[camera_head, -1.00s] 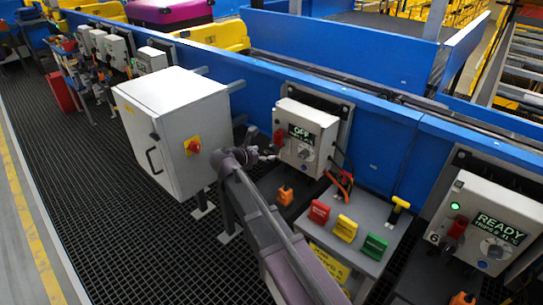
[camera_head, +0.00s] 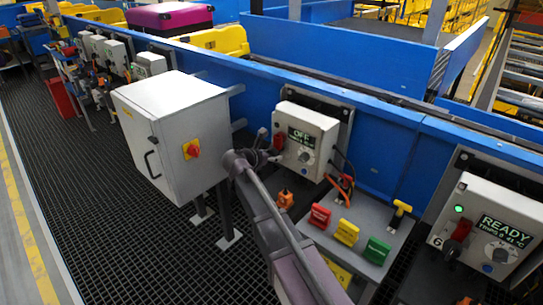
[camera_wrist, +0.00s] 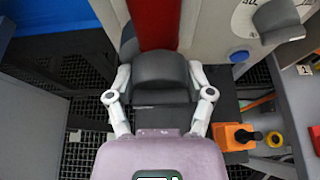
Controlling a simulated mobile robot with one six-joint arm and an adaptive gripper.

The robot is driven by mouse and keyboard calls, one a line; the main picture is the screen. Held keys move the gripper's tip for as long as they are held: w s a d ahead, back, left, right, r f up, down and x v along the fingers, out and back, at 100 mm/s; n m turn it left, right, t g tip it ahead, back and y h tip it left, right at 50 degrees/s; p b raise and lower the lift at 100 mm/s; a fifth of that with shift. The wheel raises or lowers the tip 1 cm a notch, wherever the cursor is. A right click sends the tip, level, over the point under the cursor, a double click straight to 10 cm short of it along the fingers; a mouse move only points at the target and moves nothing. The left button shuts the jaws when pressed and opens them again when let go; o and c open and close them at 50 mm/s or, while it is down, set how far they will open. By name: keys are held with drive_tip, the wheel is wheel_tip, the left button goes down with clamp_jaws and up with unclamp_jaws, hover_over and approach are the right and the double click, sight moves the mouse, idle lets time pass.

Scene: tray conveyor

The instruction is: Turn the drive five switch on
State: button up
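The drive box with the OFF display (camera_head: 304,138) is a light grey case on the blue conveyor side; no 5 is readable on it. Its red switch lever (camera_head: 278,139) is on the left side and also shows at the top of the wrist view (camera_wrist: 156,22). My gripper (camera_head: 264,143) is at the box's left side, close to the lever. In the wrist view my gripper (camera_wrist: 161,78) has its two pale finger links either side of a dark rounded block below the red lever. I cannot tell whether the fingers touch or grip anything.
A large grey cabinet (camera_head: 175,120) with a red knob stands left of my arm. Red, yellow and green tags (camera_head: 347,232) are on the grey stand below. The box marked 6 (camera_head: 485,228) reads READY at the right. An orange part (camera_wrist: 233,136) lies right of my gripper.

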drive_tip(key=c, duration=0.4)
drive_tip(key=shift+o, duration=0.2)
drive_tip(key=shift+a, duration=0.1)
drive_tip(key=shift+m, duration=0.3)
drive_tip(key=shift+m+t+y, duration=0.7)
drive_tip(key=shift+m, duration=0.3)
drive_tip(key=shift+w+r+m+t+y+b, duration=0.1)
drive_tip(key=shift+m+t+y+b, duration=0.3)
drive_tip(key=shift+m, duration=0.3)
drive_tip(key=o, duration=1.1)
drive_tip(key=shift+o, duration=0.3)
